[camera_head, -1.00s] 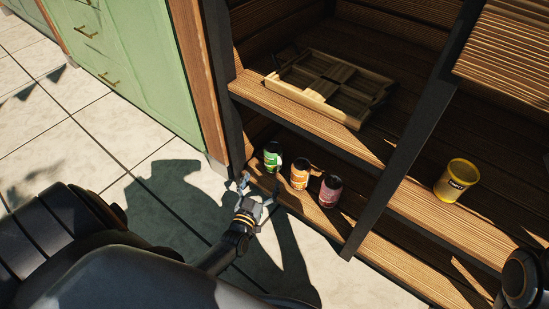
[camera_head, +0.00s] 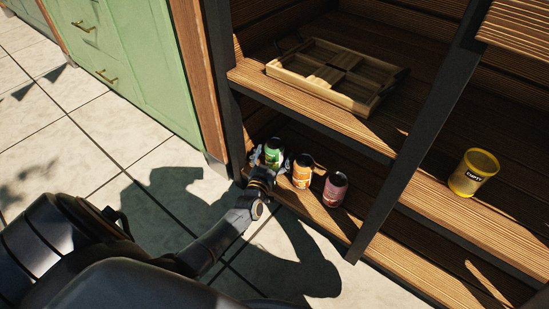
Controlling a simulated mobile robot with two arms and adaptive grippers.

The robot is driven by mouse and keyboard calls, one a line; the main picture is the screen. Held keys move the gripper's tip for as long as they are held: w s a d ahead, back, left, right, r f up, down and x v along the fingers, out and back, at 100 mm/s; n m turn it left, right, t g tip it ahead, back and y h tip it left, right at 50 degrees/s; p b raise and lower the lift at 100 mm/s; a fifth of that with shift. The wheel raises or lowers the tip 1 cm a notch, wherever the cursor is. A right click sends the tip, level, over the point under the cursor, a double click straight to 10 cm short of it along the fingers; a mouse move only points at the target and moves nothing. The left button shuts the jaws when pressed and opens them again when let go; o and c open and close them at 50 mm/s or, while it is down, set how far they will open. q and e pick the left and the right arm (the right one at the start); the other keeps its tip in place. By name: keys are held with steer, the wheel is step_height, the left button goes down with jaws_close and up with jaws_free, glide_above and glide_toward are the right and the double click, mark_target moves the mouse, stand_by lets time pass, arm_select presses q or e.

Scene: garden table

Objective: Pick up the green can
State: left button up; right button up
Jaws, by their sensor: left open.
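The green can (camera_head: 273,150) stands upright on the lower wooden shelf, the leftmost in a row of cans. My left gripper (camera_head: 268,158) has its fingers open at the can, one finger to its left and one towards its right. The wrist hides the can's lower front. I cannot tell whether the fingers touch it. My right gripper is not in view.
An orange can (camera_head: 302,172) stands close to the right of the green can, and a red can (camera_head: 335,189) stands farther right. A divided wooden tray (camera_head: 366,106) lies on the upper shelf. A yellow bucket (camera_head: 473,173) stands on the right shelf. A dark upright post (camera_head: 413,140) separates the bays.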

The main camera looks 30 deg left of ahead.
arm_select(q)
steer(key=shift+c, duration=0.4)
steer(key=c, duration=1.5)
steer(key=shift+r, duration=0.2)
